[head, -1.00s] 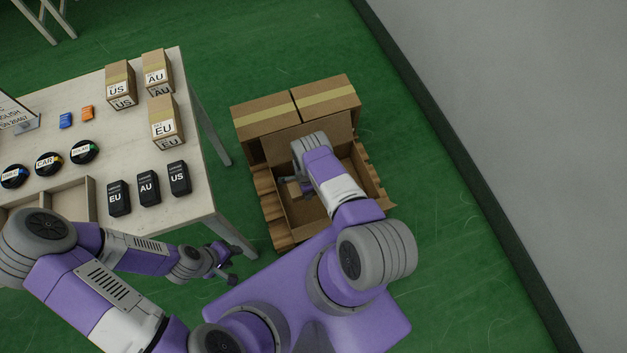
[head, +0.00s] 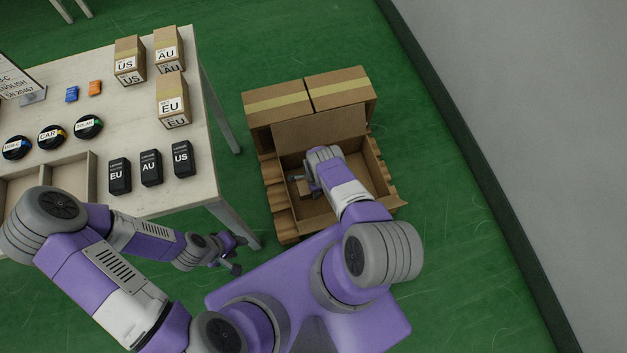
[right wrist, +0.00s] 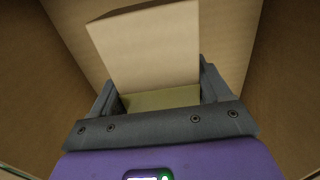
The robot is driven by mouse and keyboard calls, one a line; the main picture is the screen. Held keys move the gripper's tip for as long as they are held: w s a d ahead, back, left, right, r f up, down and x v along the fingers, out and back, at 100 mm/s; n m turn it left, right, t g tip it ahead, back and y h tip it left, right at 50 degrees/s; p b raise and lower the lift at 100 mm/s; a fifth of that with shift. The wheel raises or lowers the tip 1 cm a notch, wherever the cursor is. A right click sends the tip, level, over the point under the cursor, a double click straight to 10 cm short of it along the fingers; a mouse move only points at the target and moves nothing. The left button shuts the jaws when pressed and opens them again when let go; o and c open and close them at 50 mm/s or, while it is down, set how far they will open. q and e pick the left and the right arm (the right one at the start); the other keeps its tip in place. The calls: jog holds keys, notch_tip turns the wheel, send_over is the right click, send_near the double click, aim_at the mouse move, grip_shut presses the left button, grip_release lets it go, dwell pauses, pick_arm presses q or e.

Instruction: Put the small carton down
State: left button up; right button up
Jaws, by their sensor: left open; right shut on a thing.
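The small carton (right wrist: 150,50) is a plain brown box held between the fingers of my right gripper (right wrist: 160,88) in the right wrist view. Brown cardboard walls surround it there. In the head view my right gripper (head: 308,180) reaches down inside an open cardboard box (head: 368,178), and the arm hides most of the carton. I cannot tell whether the carton touches the box floor. My left gripper (head: 232,260) is open and empty, low beside the table's near right corner.
The open box stands on a wooden pallet (head: 284,222), with two closed, taped boxes (head: 340,87) behind it. On the left, a table (head: 205,130) holds labelled cartons (head: 172,98), black adapters (head: 182,160), round coils (head: 52,137) and a sign. Green floor is free to the right.

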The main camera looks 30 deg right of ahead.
jog(key=shift+f, duration=0.3)
jog(key=shift+w, duration=0.1)
jog(key=o, duration=1.4)
jog(key=shift+r, duration=0.1)
jog(key=shift+r, duration=0.5)
notch_tip(320, 180, up, 10)
jog(key=p, duration=0.5)
jog(key=shift+r+p, duration=0.25)
jog(key=shift+p, duration=0.15)
jog(key=s+a+r+n+y, duration=0.1)
jog(key=s+a+r+n, duration=0.4)
jog(key=r, duration=0.4)
jog(key=s+a+r+n+y, duration=0.1)
jog(key=s+a+r+n, duration=0.4)
jog(key=r+n, duration=0.2)
jog(key=s+a+r+n+y, duration=0.2)
jog(key=s+a+r+n, duration=0.4)
jog(key=r, duration=0.5)
jog(key=shift+t, duration=0.3)
